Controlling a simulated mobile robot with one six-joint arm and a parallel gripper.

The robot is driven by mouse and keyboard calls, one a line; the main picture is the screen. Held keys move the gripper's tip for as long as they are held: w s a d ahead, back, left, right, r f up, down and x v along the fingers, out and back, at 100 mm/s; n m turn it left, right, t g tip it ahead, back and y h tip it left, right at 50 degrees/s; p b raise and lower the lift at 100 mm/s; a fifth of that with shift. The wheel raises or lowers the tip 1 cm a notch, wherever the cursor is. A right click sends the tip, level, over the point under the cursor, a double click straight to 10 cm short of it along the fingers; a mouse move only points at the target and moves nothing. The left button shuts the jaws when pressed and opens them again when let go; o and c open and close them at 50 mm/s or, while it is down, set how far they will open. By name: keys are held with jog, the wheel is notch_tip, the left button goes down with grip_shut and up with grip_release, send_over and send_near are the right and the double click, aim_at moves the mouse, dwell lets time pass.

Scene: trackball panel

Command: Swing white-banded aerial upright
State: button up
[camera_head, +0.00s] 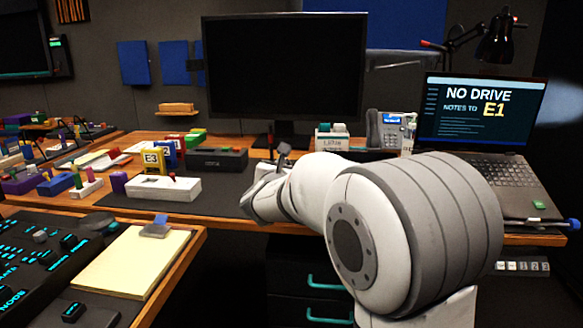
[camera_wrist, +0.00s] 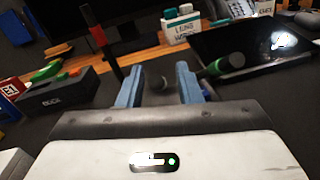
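My gripper (camera_wrist: 160,90) is open, with its two blue-padded fingers apart. A dark rounded tip (camera_wrist: 160,83) shows between them; I cannot tell whether it belongs to an aerial. A dark stick with red parts (camera_wrist: 102,45) stands up beyond the left finger. A dark, green-banded rod (camera_wrist: 216,68) lies tilted just right of the right finger. I cannot make out a white band on any rod. In the head view my gripper (camera_head: 268,182) is over the dark mat at the desk's front, partly hidden by my arm.
A dark box (camera_head: 218,158) and white block (camera_head: 163,188) stand left of the gripper. A monitor (camera_head: 285,65) is behind, a phone (camera_head: 385,130) and laptop (camera_head: 480,125) to the right. A lens wipes box (camera_wrist: 183,26) stands at the back.

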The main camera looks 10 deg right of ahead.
grip_shut()
dwell(0.5)
